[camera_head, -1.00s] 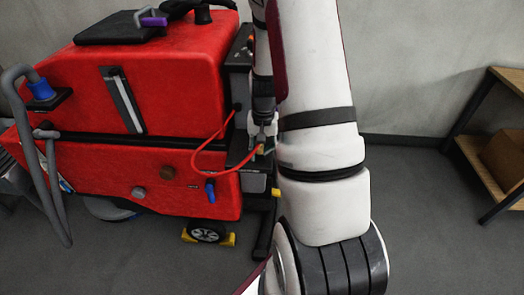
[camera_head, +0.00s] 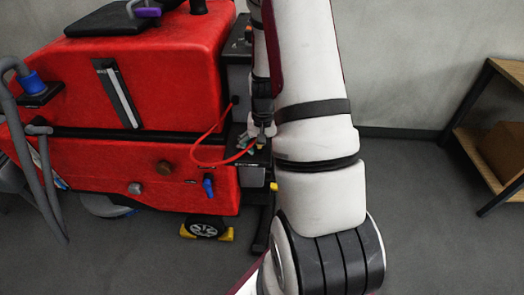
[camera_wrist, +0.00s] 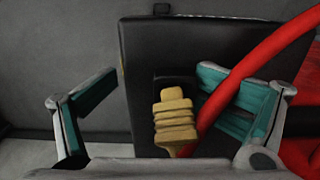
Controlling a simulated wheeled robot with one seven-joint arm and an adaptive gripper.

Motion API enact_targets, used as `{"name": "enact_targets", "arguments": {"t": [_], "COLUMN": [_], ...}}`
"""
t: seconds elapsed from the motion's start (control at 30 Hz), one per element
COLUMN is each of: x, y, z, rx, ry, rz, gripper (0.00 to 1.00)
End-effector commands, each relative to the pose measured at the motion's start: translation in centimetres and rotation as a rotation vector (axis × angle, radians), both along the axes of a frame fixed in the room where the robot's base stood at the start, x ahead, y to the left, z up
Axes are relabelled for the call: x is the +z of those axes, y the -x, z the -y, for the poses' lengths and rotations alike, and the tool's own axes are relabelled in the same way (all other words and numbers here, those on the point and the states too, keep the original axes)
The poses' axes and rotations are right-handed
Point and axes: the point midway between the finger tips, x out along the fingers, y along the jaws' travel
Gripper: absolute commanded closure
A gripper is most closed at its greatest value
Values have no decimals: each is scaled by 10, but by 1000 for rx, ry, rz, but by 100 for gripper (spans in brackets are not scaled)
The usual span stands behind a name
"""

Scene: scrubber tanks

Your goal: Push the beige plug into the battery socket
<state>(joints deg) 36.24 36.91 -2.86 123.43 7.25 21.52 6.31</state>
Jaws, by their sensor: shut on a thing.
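The beige plug (camera_wrist: 175,122) is ribbed and stands between the two teal-padded fingers of my gripper (camera_wrist: 160,95) in the wrist view. My gripper is shut on it, though the contact of the pads is not clear there. The narrow end of the plug points up the picture at a dark recess, the battery socket (camera_wrist: 174,82), in the black housing (camera_wrist: 225,45). I cannot tell whether the tip is inside the recess. In the head view my gripper (camera_head: 262,131) is beside the machine's right end, and the plug is too small to make out clearly.
A red cable (camera_head: 196,152) loops from the red scrubber machine (camera_head: 165,70) to near my gripper. It also crosses the right finger area in the wrist view (camera_wrist: 245,70). A wooden shelf (camera_head: 490,135) stands at the right. The floor between is clear.

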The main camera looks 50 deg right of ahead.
Motion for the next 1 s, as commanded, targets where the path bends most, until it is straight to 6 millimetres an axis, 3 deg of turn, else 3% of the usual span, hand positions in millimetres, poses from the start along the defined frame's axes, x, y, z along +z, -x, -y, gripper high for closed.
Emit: {"name": "enact_targets", "arguments": {"t": [0.03, 0.57, 0.6, 0.7, 0.87, 0.93, 1.0], "x": [-1, 5, 5, 5, 5, 5, 5], "y": [7, 6, 6, 5, 5, 5, 5], "z": [13, 14, 14, 13, 11, 10, 10], "rx": [-21, -20, -20, -20, -18, -17, -16], "ry": [16, 18, 18, 18, 15, 14, 12], "rz": [-3, -1, -1, 1, 0, 0, -1], "gripper": [62, 67, 22, 0, 0, 17, 20]}}
